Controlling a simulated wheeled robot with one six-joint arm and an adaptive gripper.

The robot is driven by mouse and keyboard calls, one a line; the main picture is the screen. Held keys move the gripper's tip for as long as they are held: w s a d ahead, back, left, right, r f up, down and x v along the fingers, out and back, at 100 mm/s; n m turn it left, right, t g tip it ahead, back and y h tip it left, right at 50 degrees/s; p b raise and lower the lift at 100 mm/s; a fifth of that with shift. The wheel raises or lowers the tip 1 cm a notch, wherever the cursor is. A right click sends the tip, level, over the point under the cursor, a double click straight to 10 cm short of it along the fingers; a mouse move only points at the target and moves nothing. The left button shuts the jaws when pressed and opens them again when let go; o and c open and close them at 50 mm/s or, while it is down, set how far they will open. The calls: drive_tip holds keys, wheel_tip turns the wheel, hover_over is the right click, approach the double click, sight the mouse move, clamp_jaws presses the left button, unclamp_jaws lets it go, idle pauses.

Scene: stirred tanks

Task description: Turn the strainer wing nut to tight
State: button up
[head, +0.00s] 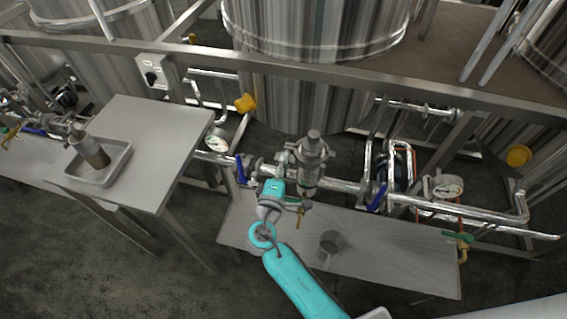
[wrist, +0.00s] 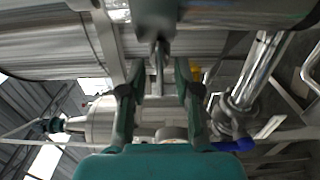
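The strainer (head: 311,168) is a metal body with a cap, set in the pipe run in the middle of the head view. My gripper (head: 287,157) reaches it from the left front and partly hides that side. In the wrist view my gripper (wrist: 159,72) has its two dark fingers apart. A thin grey upright piece, which looks like the strainer wing nut (wrist: 160,52), shows between the fingertips, with gaps on both sides. It hangs below a large dark rounded metal part. The wing nut is too small to make out in the head view.
Blue-handled valves (head: 377,197) flank the strainer on the pipe. A low bench (head: 400,250) below bears a metal cup (head: 330,243). A table (head: 140,120) at left holds a tray (head: 70,178) with a cylindrical part. Tanks (head: 310,90) and a rail stand behind.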

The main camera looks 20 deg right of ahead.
clamp_jaws()
drive_tip(key=shift+m, duration=8.9)
